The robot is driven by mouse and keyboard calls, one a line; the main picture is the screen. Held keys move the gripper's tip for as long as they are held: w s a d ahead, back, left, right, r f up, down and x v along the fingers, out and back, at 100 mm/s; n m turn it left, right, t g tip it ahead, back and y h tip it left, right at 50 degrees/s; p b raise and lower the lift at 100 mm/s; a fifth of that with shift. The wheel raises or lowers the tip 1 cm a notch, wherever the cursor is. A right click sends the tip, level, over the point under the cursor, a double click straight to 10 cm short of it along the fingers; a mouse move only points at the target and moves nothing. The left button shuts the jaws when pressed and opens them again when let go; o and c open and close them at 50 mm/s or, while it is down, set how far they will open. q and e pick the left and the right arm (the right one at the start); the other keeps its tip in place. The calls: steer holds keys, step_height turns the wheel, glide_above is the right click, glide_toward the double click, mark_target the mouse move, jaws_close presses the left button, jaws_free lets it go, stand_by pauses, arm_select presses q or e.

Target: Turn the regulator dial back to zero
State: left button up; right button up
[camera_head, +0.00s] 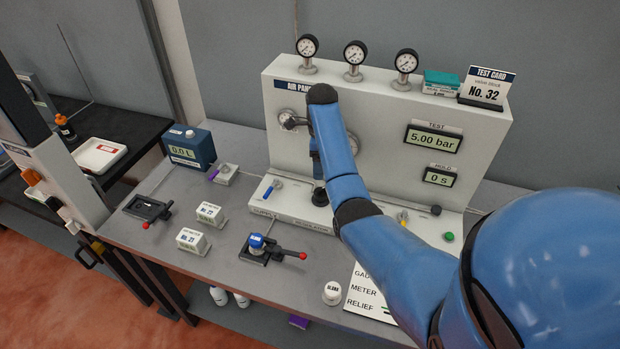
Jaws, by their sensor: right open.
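The black knob (320,197) on the ledge of the white air panel (285,160) appears to be the regulator dial. Its markings are too small to read. The test display (434,139) reads 5.00 bar. My right arm reaches in from the right and bends down in front of the panel. My right gripper (318,180) is open just above the knob, mostly hidden behind my blue forearm. I cannot tell whether its fingers touch the knob. My left gripper is out of view.
Three gauges (354,53) and a test card No. 32 (487,86) stand on the panel. The hold display (439,176) reads 0 s. A clamp (273,249) with a red-tipped lever and small meter boxes (193,241) occupy the bench. Bench space left of the panel is partly free.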

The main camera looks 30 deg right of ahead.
mark_target(321, 189)
steer(key=s+f, duration=0.2)
steer(key=f, duration=0.1)
steer(key=shift+s+f+b, duration=0.1)
steer(key=shift+s+b, duration=0.2)
steer(key=shift+b, duration=0.1)
steer(key=f, duration=0.2)
steer(key=w+f, duration=0.1)
steer(key=f, duration=0.2)
steer(key=shift+w+f+p, duration=0.3)
steer(key=shift+w+p, duration=0.05)
steer(key=shift+p, duration=0.05)
steer(key=shift+s+f, duration=0.1)
steer(key=shift+f, duration=0.15)
steer(key=shift+s+f, duration=0.15)
steer(key=shift+s, duration=0.2)
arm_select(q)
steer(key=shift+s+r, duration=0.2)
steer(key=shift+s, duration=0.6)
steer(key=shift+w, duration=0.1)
arm_select(e)
steer(key=shift+w+f, duration=0.1)
steer(key=shift+w, duration=0.05)
